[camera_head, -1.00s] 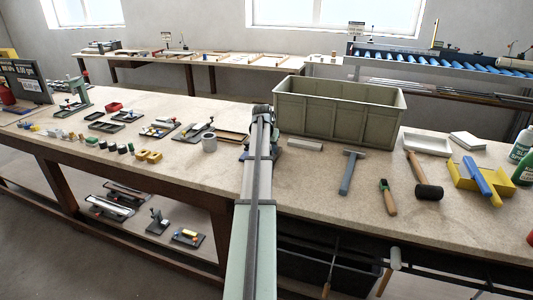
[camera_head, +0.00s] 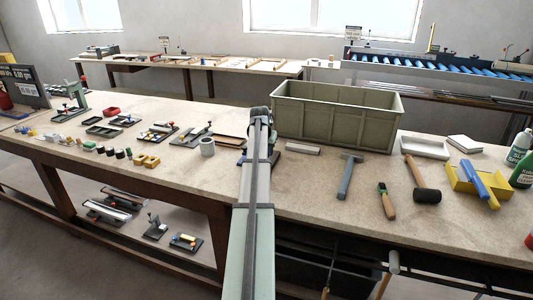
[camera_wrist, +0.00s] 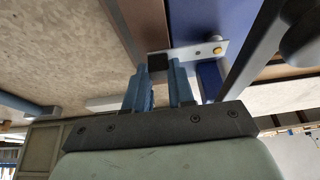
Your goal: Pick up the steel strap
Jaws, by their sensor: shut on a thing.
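My gripper (camera_wrist: 161,75) has its two blue fingers close together, with a small gap between the tips. A dark square end (camera_wrist: 158,63) and a bright steel strap (camera_wrist: 208,48) with a brass-coloured round spot show at the fingertips in the wrist view. The fingers are shut on the strap; the exact contact is partly hidden. In the head view my arm hides the fingertips and the strap. A separate pale grey bar (camera_head: 302,149) lies on the bench just right of my arm, and shows left of the fingers in the wrist view (camera_wrist: 104,103).
A grey-green crate (camera_head: 335,120) stands close behind and right of my arm. A hammer (camera_head: 347,180), a mallet (camera_head: 427,194) and a wooden-handled tool (camera_head: 388,203) lie to the right. The front middle of the bench (camera_head: 310,195) is clear.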

